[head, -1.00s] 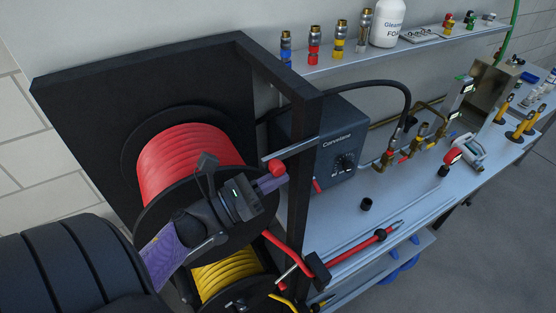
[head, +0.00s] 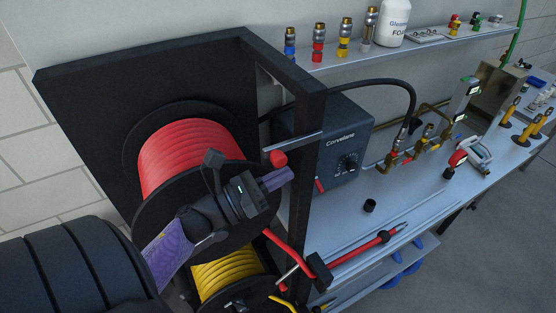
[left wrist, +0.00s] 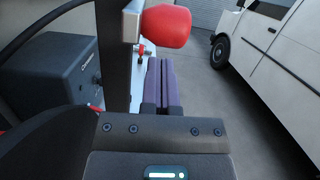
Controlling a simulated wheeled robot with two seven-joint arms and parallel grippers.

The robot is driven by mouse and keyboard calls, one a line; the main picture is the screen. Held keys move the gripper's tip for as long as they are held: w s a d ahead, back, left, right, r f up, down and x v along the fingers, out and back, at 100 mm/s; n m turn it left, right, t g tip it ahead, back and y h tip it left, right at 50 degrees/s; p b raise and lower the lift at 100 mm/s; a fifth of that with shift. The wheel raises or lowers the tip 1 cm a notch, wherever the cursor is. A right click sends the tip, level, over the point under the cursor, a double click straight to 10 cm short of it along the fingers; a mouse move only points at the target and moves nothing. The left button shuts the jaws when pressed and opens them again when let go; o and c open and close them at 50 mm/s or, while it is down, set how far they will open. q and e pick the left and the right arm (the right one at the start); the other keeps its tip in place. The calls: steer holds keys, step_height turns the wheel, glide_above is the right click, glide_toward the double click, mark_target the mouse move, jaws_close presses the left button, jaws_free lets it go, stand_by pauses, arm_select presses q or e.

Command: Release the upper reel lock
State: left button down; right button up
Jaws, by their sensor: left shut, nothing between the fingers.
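The upper reel (head: 190,150) holds red hose in the black frame. Its lock is a metal bar with a red knob (head: 279,159) at the frame's right post; the knob also shows large in the left wrist view (left wrist: 166,26). My left gripper (head: 289,174) is shut and empty, its purple fingers just below and right of the knob in the head view. In the left wrist view the fingers (left wrist: 160,70) point ahead, beneath the knob. I cannot tell whether they touch it. My right gripper is not in view.
The lower reel with yellow hose (head: 228,272) sits below. The black frame post (head: 302,165) stands close to my left gripper. A grey Corvelane box (head: 335,145) and brass fittings stand on the bench behind. A white vehicle (left wrist: 270,60) is at the right.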

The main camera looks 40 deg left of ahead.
arm_select(q)
steer(key=f+b+v, duration=0.1)
steer(key=b+v, duration=0.3)
steer(key=v, duration=0.5)
steer(key=shift+s, duration=0.2)
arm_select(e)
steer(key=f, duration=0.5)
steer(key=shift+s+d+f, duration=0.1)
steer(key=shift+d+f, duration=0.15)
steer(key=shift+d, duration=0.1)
arm_select(q)
steer(key=shift+d, duration=0.15)
